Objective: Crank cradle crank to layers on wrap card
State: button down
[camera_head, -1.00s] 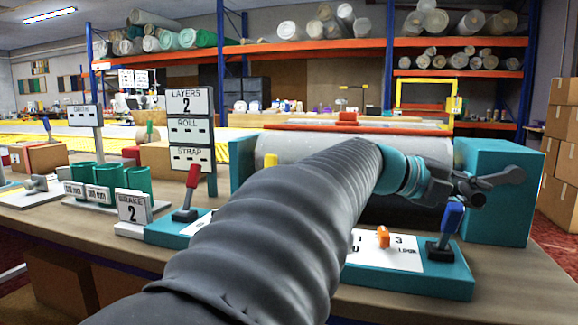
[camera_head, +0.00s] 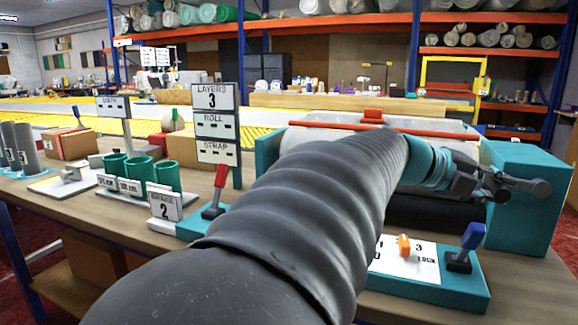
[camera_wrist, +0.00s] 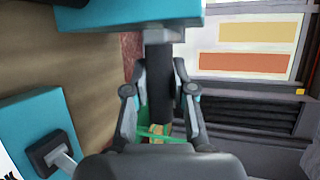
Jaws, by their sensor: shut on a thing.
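My gripper (camera_wrist: 160,100) is shut on the dark cylindrical grip of the cradle crank (camera_wrist: 160,85); the fingers lie on both sides of it in the wrist view. In the head view the crank (camera_head: 528,187) sticks out beside the teal cradle end block (camera_head: 530,225), and my arm hides part of the cradle. The layers sign (camera_head: 212,97) reads LAYERS 3, with ROLL and STRAP panels showing dashes below. A small white card (camera_head: 164,206) at its left shows a 2; its small heading is unclear. I cannot tell which is the wrap card.
A red-handled lever (camera_head: 219,185) stands left of my arm. A blue-handled lever (camera_head: 470,240) and a white panel with an orange knob (camera_head: 404,244) sit in front of the cradle. Green cups (camera_head: 140,172) stand at left. A red bar (camera_head: 310,125) crosses behind the roll.

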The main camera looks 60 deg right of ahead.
jog(key=shift+r, duration=0.15)
jog(key=c, duration=0.9)
grip_release()
jog(key=shift+s, duration=0.15)
jog(key=shift+c, duration=0.2)
jog(key=shift+w+a, duration=0.15)
jog(key=shift+w, duration=0.25)
jog(key=v, duration=1.1)
jog(key=shift+a, duration=0.2)
jog(key=shift+w, duration=0.1)
